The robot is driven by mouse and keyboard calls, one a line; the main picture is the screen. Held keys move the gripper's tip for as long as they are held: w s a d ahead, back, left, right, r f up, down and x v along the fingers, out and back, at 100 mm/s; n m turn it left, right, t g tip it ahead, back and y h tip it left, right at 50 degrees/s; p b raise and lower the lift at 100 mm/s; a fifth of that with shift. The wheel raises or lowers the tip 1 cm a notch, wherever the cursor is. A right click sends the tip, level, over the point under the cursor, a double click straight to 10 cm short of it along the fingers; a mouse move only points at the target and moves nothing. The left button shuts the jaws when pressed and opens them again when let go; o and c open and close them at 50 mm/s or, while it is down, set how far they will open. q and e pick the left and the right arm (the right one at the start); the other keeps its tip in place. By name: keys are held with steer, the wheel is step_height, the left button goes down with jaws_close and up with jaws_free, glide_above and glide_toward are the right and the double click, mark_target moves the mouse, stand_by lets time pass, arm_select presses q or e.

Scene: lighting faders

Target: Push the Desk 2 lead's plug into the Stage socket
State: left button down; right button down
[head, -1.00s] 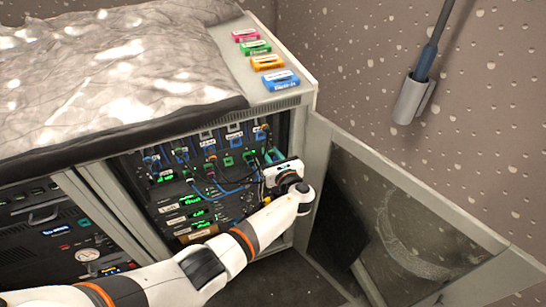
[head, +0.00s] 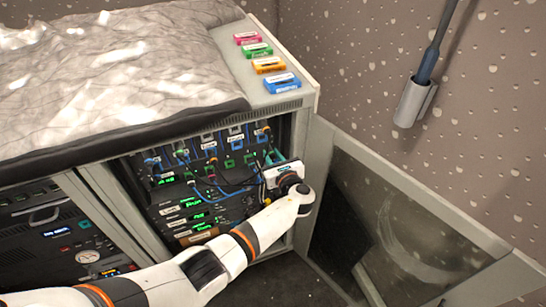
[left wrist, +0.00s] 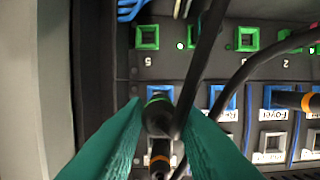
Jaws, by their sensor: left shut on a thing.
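My left gripper (head: 272,157) reaches into the open rack at its right side. In the left wrist view its teal fingers (left wrist: 158,128) are shut on a black plug with a green ring (left wrist: 157,101). A dark lead crosses in front of the plug. No name is readable on this plug, so I cannot tell that it is Desk 2. The plug's front end is hidden, so I cannot tell whether it is in a socket. Green, blue and white sockets stand in rows behind; one label reads Foyer (left wrist: 277,115). I cannot make out a Stage label. My right gripper is not in view.
An orange-ringed plug (left wrist: 160,158) sits just below the held one, and another (left wrist: 310,102) is at the right. Dark leads cross the panel. The open cabinet door (head: 400,215) stands right of my arm. Coloured labelled blocks (head: 269,65) lie on the cabinet top.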

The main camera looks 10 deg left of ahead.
mark_target(267, 145)
arm_select(q)
steer(key=shift+r+b+x, duration=0.15)
steer(key=shift+b+x, duration=0.35)
steer(key=shift+x, duration=0.45)
steer(key=shift+r+b+x, duration=0.2)
steer(key=shift+b+x, duration=0.25)
steer(key=shift+x, duration=0.55)
stand_by(3.1)
steer(key=shift+w+a+r, duration=0.15)
steer(key=shift+w+r, duration=0.05)
stand_by(0.7)
steer(key=c, duration=1.4)
jaws_free()
steer(key=shift+c, duration=0.2)
steer(key=o, duration=0.3)
steer(key=shift+f, duration=0.15)
steer(key=p+v, duration=0.1)
steer(key=v, duration=1.1)
steer(key=shift+f+p, duration=0.1)
steer(key=shift+p, duration=0.3)
